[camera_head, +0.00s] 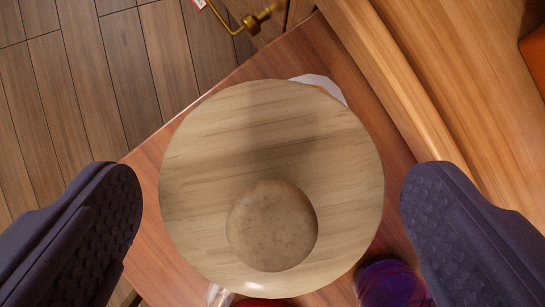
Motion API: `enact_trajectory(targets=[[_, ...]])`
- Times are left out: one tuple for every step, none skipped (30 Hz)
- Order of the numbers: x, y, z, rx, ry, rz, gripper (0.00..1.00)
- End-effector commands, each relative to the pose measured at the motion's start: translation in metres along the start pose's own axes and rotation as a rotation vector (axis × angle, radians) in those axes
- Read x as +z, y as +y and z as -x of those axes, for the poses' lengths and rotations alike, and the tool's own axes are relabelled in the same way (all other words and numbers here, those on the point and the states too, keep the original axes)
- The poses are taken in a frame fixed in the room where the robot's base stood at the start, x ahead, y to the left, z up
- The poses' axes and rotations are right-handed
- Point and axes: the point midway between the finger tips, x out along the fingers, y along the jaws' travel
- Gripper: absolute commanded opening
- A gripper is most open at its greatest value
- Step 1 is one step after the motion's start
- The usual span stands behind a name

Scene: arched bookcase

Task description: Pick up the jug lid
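The jug lid (200,165) is a round, pale wooden disc with a brown round knob (272,226) on top. It fills the middle of the view, seen from above. It covers most of whatever is under it. My gripper (268,205) is open, with one dark padded finger on the left and one on the right of the lid. Both fingers stand apart from the lid's rim in the picture, and nothing shows held between them. How high the fingers are above the lid is hard to tell.
A reddish-brown wooden shelf (150,170) lies below the lid. A purple patterned object (390,283) is near the right finger. A white piece (322,87) pokes out behind the lid. A wooden panel (440,90) runs along the upper right. Plank floor (75,90) and a brass handle (250,20) show upper left.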

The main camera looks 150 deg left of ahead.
Motion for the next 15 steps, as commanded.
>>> enact_trajectory(targets=[[0.0000, 0.0001, 0.0002, 0.000, 0.000, 0.000, 0.89], [0.0000, 0.0001, 0.0003, 0.000, 0.000, 0.000, 0.82], [0.0000, 0.0001, 0.0003, 0.000, 0.000, 0.000, 0.72], [0.0000, 0.0002, 0.0003, 0.000, 0.000, 0.000, 0.66], [0.0000, 0.0001, 0.0003, 0.000, 0.000, 0.000, 0.59], [0.0000, 0.0001, 0.0003, 0.000, 0.000, 0.000, 0.56], [0.0000, 0.0002, 0.0004, 0.000, 0.000, 0.000, 0.56], [0.0000, 0.0001, 0.0004, 0.000, 0.000, 0.000, 0.56], [-0.0001, 0.0002, 0.0004, 0.000, 0.000, 0.000, 0.56], [-0.0001, 0.0002, 0.0004, 0.000, 0.000, 0.000, 0.56], [-0.0001, 0.0002, 0.0004, 0.000, 0.000, 0.000, 0.56], [-0.0001, 0.0002, 0.0004, 0.000, 0.000, 0.000, 0.56], [-0.0001, 0.0002, 0.0004, 0.000, 0.000, 0.000, 0.56], [-0.0001, 0.0002, 0.0005, 0.000, 0.000, 0.000, 0.56], [-0.0002, 0.0002, 0.0007, 0.000, 0.000, 0.000, 0.56]])
